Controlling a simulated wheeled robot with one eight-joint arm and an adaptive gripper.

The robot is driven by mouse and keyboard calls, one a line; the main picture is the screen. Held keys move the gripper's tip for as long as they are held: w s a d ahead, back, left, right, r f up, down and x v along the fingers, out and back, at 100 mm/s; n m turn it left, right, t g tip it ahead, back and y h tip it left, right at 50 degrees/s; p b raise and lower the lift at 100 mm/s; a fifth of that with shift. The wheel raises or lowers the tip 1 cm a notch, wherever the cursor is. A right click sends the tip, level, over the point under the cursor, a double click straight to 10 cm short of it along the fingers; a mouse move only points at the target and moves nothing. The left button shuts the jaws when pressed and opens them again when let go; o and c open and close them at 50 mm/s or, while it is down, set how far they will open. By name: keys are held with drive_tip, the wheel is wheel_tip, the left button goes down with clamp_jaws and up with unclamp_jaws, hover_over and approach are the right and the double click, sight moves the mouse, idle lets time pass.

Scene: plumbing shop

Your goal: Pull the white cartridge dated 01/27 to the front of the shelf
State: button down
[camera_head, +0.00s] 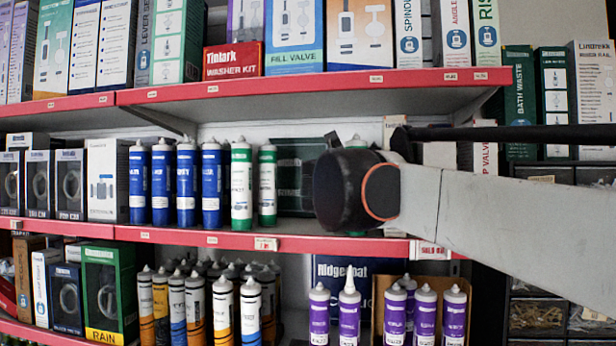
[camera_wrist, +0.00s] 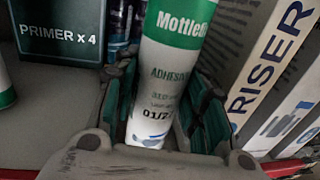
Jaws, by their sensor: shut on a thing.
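The white cartridge (camera_wrist: 165,70) has a green band at the top and a printed date of which "01/2" is readable, the last digit being cut off. In the wrist view it stands between the fingers of my gripper (camera_wrist: 163,95), which are shut on its sides. In the head view only its pale tip (camera_head: 356,141) shows above my dark wrist; the fingers and its body are hidden behind it. Two more white cartridges with green tops (camera_head: 241,185) (camera_head: 267,185) stand to the left on the same middle shelf (camera_head: 210,239).
Several blue cartridges (camera_head: 186,183) stand further left. A dark green box marked PRIMER x 4 (camera_wrist: 60,32) is left of the held cartridge; a white RISER box (camera_wrist: 270,65) is close on the right. The upper shelf (camera_head: 330,80) hangs above my arm.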

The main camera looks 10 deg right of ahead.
drive_tip(key=shift+s, duration=0.1)
drive_tip(key=c, duration=0.9)
unclamp_jaws()
drive_tip(key=shift+a, duration=0.1)
drive_tip(key=v, duration=1.2)
drive_tip(key=shift+f, duration=0.1)
